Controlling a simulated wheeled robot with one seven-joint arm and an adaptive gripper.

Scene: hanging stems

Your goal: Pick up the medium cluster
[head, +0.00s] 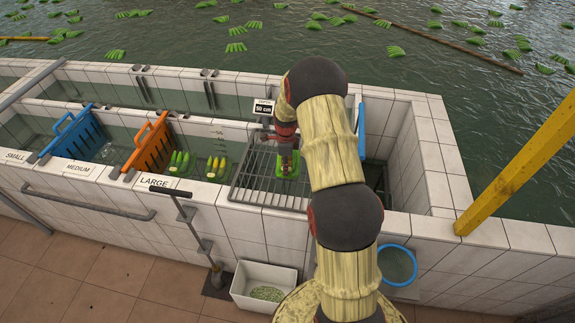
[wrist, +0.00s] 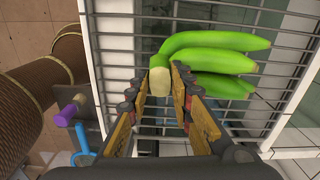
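A green banana cluster (wrist: 215,60) lies on the metal rack, its pale cut crown (wrist: 160,78) toward my gripper. It also shows in the head view as a green patch (head: 289,166) below my gripper (head: 285,143), partly hidden by it. In the wrist view my gripper (wrist: 158,82) has its two fingers apart, one on each side of the crown. A small gap shows on the left; I cannot tell whether the right finger touches. No label on the cluster shows its size.
The rack (head: 245,180) spans the basin beside a "50 cm" sign (head: 263,107). Two more clusters, green-yellow (head: 180,162) and yellow (head: 216,167), lie to its left. Blue (head: 75,135) and orange (head: 150,148) gates divide lanes labelled small, medium and large. A white bin (head: 262,275) stands below.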

